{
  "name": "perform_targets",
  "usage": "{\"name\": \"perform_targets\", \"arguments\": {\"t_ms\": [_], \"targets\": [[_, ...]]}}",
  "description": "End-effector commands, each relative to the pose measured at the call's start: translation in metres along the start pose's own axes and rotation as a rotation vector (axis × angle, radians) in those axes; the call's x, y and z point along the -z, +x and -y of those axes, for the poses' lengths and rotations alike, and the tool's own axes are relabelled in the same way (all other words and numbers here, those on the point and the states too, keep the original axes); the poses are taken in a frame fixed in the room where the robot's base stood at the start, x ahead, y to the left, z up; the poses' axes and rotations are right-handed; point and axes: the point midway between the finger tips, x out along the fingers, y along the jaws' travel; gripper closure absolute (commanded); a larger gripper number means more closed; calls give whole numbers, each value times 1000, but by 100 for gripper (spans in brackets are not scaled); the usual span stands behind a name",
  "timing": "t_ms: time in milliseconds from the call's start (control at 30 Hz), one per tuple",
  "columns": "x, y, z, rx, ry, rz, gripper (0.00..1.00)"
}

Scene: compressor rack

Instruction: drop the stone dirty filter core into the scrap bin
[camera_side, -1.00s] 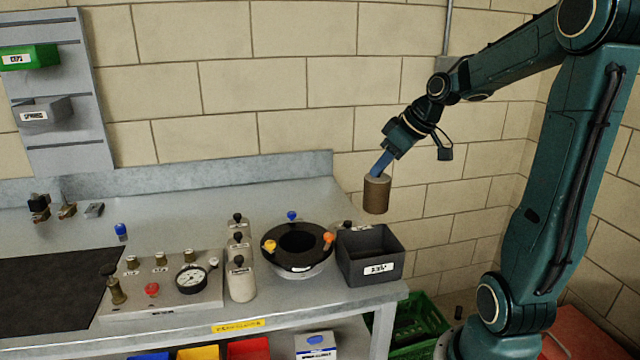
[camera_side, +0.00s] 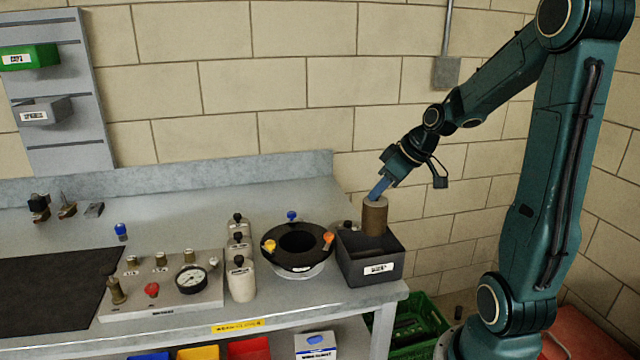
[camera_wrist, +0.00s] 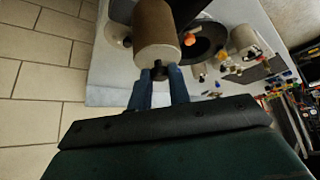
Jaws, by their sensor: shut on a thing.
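The dirty filter core (camera_side: 375,217) is a brown cylinder with a paler stone-coloured end. My gripper (camera_side: 379,190) is shut on its top end and holds it upright. The core is over the dark grey scrap bin (camera_side: 369,270), and its lower end is hidden behind the bin's front wall or rim. I cannot tell whether it touches the bin. In the wrist view the core (camera_wrist: 156,38) sits at the blue fingertips (camera_wrist: 160,74), which close on a small dark knob at its end.
A round black-rimmed housing (camera_side: 270,255) with coloured knobs stands left of the bin. Several white bottles (camera_side: 241,280) and a gauge panel (camera_side: 160,290) are further left. The bench's right edge is close to the bin. A green crate (camera_side: 420,325) is below on the floor.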

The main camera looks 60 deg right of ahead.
Motion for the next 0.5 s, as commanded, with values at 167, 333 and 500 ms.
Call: {"name": "perform_targets", "arguments": {"t_ms": [167, 333, 500], "targets": [[0, 0, 0, -1, -1, -1, 100], [0, 0, 0, -1, 0, -1, 56], [0, 0, 0, 0, 0, 0, 56]]}}
